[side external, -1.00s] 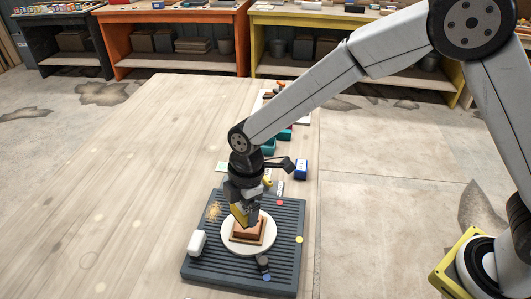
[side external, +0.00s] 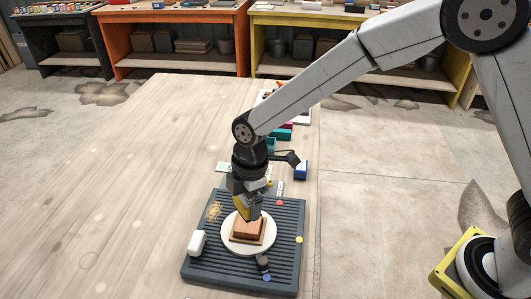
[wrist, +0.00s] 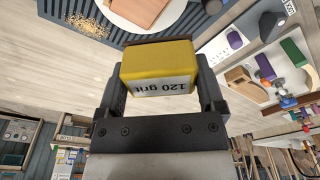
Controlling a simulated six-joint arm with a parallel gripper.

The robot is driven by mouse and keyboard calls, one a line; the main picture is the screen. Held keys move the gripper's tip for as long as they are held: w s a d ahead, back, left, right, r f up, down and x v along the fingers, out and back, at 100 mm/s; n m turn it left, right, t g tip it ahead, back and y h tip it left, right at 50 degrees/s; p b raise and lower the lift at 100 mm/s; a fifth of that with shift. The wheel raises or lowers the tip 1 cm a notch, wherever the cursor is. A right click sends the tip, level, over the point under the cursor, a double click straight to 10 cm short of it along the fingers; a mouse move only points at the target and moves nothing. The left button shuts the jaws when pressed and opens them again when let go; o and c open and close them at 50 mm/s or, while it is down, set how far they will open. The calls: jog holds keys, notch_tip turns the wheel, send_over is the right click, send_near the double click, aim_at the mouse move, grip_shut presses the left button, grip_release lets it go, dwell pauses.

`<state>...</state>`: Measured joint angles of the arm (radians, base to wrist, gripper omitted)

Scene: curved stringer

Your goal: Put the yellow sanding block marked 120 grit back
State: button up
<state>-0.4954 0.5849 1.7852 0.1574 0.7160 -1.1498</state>
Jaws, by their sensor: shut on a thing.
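The yellow sanding block (wrist: 158,68) is between the two fingers of my gripper (wrist: 160,85) in the wrist view. Its white label reads "120 grit" and appears upside down. In the side view my gripper (side external: 244,208) is shut on the yellow block (side external: 243,206), above the far part of a round white plate (side external: 266,241). A brown wooden block (side external: 248,229) lies on that plate. The plate rests on a dark grey ribbed mat (side external: 205,267). In the wrist view the block is clear of the plate and the wooden piece.
A white block (side external: 196,242) stands at the mat's left, and a small dark cylindrical item (side external: 263,263) lies near its front. The table's left side is clear.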

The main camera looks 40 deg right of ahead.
jog(key=s+d+f+m+t, duration=0.1)
jog(key=s+d+m, duration=0.2)
jog(key=d+m, duration=0.6)
jog(key=s+d+f+m, duration=0.1)
jog(key=s+d+m, duration=0.3)
jog(key=d, duration=1)
send_over(297, 193)
jog(key=s, duration=0.2)
jog(key=shift+h, duration=0.4)
jog(key=f, duration=0.8)
jog(key=shift+w+d+f, duration=0.15)
jog(key=shift+d+f, duration=0.05)
jog(key=shift+f, duration=0.1)
jog(key=shift+w+f, duration=0.45)
jog(key=shift+w+f, duration=0.25)
jog(key=shift+f, duration=1.6)
jog(key=shift+f, duration=0.1)
